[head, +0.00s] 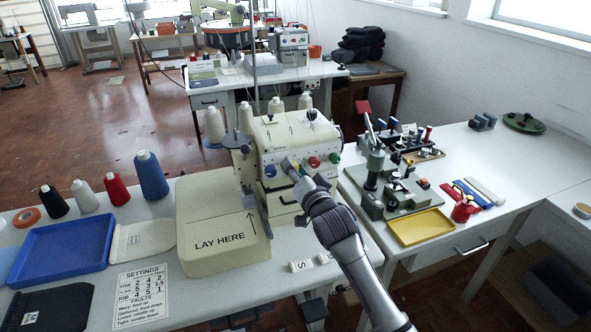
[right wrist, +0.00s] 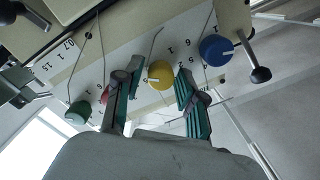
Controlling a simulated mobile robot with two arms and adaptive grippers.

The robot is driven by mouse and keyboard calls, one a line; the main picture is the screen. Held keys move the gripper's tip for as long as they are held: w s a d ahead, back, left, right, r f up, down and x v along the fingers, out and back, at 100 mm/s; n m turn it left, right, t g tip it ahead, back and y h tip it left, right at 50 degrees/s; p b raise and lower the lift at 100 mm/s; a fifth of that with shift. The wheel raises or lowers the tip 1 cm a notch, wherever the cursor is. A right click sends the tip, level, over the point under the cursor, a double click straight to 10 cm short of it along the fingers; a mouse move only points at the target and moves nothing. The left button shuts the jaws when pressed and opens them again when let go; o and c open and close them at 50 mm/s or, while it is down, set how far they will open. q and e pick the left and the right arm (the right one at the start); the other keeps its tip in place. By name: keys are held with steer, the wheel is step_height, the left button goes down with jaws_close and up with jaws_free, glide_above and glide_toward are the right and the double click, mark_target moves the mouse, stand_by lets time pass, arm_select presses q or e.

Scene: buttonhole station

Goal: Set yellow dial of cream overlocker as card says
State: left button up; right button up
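The cream overlocker (head: 285,138) stands on the table with a row of coloured dials on its front. Its blue dial (head: 270,171), red dial (head: 314,162) and green dial (head: 334,158) show; my right gripper (head: 293,168) covers most of the spot between blue and red. In the right wrist view the yellow dial (right wrist: 160,74) lies between my two open fingers, with gaps on both sides. A pale mark shows at its left edge. The settings card (head: 147,282) lies on the table at lower left; its small numbers are hard to read surely. My left gripper is out of view.
The "LAY HERE" block (head: 215,236) stands left of the machine's front. A blue tray (head: 62,250), thread cones (head: 151,177) and a pale fabric piece (head: 143,240) lie further left. A yellow tray (head: 420,228) and a green-based fixture (head: 388,185) are on the right table.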

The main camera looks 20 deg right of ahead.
jaws_close()
steer(key=shift+n, duration=0.4)
steer(key=m+p, duration=0.5)
steer(key=m, duration=1.2)
steer(key=m+h+p, duration=0.1)
steer(key=m+p, duration=0.3)
steer(key=m, duration=1.3)
steer(key=shift+a+f+p, duration=0.15)
steer(key=shift+p, duration=0.2)
